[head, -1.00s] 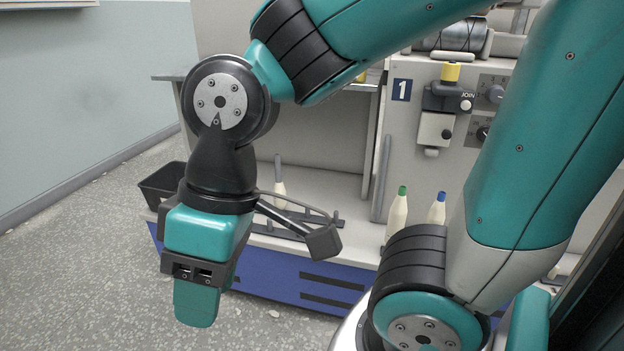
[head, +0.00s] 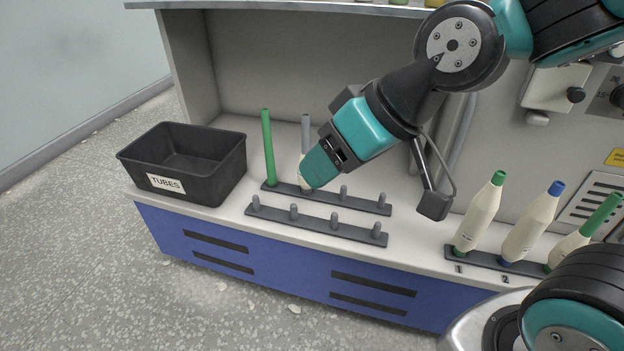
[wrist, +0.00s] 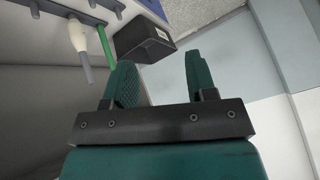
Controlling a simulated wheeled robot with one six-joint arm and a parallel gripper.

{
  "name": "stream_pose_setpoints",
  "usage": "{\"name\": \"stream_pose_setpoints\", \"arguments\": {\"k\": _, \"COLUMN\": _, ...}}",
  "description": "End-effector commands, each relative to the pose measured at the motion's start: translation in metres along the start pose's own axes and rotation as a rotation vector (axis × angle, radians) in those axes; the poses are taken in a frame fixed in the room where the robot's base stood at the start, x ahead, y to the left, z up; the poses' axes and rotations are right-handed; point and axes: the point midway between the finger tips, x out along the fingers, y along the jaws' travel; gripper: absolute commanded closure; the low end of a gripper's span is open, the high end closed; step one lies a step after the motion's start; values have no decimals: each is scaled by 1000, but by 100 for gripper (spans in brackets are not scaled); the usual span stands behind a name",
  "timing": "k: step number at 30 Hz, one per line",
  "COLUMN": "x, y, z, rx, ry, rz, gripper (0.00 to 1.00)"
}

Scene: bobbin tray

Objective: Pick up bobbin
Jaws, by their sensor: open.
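A cream bobbin on a grey tube (head: 305,134) stands on a peg of the back rack (head: 367,203). In the head view my gripper (head: 317,170) is in front of it and hides much of its cream body. In the wrist view the cream bobbin (wrist: 77,36) is at the upper left, outside the jaws, with its grey tip pointing down the picture. My gripper (wrist: 162,80) is open there with nothing between its two teal fingers. Three more bobbins, one green-tipped (head: 480,217), one blue-tipped (head: 533,224) and one on a green tube (head: 568,247), stand at the right.
A bare green tube (head: 268,148) stands at the back rack's left end. A front rack (head: 317,227) has several empty pegs. A black bin labelled TUBES (head: 222,178) sits at the shelf's left end. A machine panel (head: 500,130) rises behind the right-hand bobbins.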

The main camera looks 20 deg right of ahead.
Motion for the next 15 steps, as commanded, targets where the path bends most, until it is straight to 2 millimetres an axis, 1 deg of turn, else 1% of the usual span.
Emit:
{"name": "stream_pose_setpoints", "arguments": {"k": 1, "x": 38, "y": 24, "z": 10, "rx": 14, "ry": 90, "rz": 31, "gripper": 48}}
{"name": "stream_pose_setpoints", "arguments": {"k": 3, "x": 61, "y": 49, "z": 2, "rx": 24, "ry": 227, "rz": 76, "gripper": 48}}
{"name": "stream_pose_setpoints", "arguments": {"k": 5, "x": 76, "y": 71, "z": -3, "rx": 26, "ry": 345, "rz": 122, "gripper": 48}}
{"name": "stream_pose_setpoints", "arguments": {"k": 6, "x": 86, "y": 85, "z": -6, "rx": 26, "ry": 420, "rz": 153, "gripper": 48}}
{"name": "stream_pose_setpoints", "arguments": {"k": 10, "x": 104, "y": 128, "z": -12, "rx": 13, "ry": 650, "rz": 261, "gripper": 48}}
{"name": "stream_pose_setpoints", "arguments": {"k": 12, "x": 109, "y": 146, "z": -14, "rx": 3, "ry": 753, "rz": 315, "gripper": 48}}
{"name": "stream_pose_setpoints", "arguments": {"k": 15, "x": 110, "y": 165, "z": -14, "rx": -14, "ry": 870, "rz": 380, "gripper": 48}}
